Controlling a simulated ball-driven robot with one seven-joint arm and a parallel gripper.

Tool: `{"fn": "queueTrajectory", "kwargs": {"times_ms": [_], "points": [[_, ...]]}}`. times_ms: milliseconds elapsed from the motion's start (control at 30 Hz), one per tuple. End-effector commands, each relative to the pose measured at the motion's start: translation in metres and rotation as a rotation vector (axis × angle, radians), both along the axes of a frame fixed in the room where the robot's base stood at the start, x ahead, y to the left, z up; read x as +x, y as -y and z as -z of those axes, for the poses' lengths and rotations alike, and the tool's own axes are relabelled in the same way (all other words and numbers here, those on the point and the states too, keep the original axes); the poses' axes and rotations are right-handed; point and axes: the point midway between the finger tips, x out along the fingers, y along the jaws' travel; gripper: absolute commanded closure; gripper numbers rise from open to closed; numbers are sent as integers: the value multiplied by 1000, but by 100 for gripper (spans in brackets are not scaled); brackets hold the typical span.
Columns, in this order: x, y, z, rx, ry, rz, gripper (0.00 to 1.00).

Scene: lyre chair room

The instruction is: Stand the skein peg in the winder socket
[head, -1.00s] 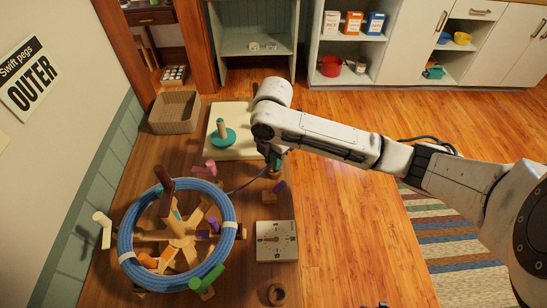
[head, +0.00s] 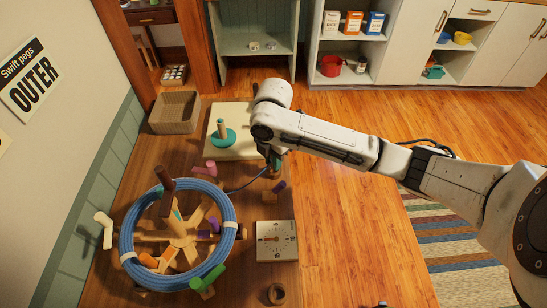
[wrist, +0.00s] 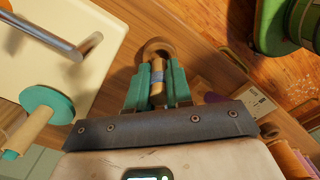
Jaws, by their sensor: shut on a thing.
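In the wrist view my gripper (wrist: 158,88) has its green fingers closed on the sides of a pale wooden peg (wrist: 157,73) with a blue-grey band. A round brown wooden end or ring shows just beyond the fingertips; I cannot tell whether it belongs to the peg. In the head view my gripper (head: 275,160) hangs low over the bench, right of the cream board, and mostly hides the held piece. The winder (head: 180,232) is a wooden spoked frame at lower left, with a blue skein (head: 233,205) around it and coloured pegs. I cannot make out which socket is empty.
A wicker basket (head: 174,112) stands behind. A square dial (head: 276,241) and a wooden ring (head: 276,293) lie right of the winder.

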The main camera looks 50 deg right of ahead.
Motion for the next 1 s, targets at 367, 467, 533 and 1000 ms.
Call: {"fn": "queueTrajectory", "kwargs": {"times_ms": [367,467,533,1000], "points": [[0,0,4,0,0,0,100],[0,0,6,0,0,0,100],[0,0,8,0,0,0,100],[0,0,18,0,-1,0,100]]}}
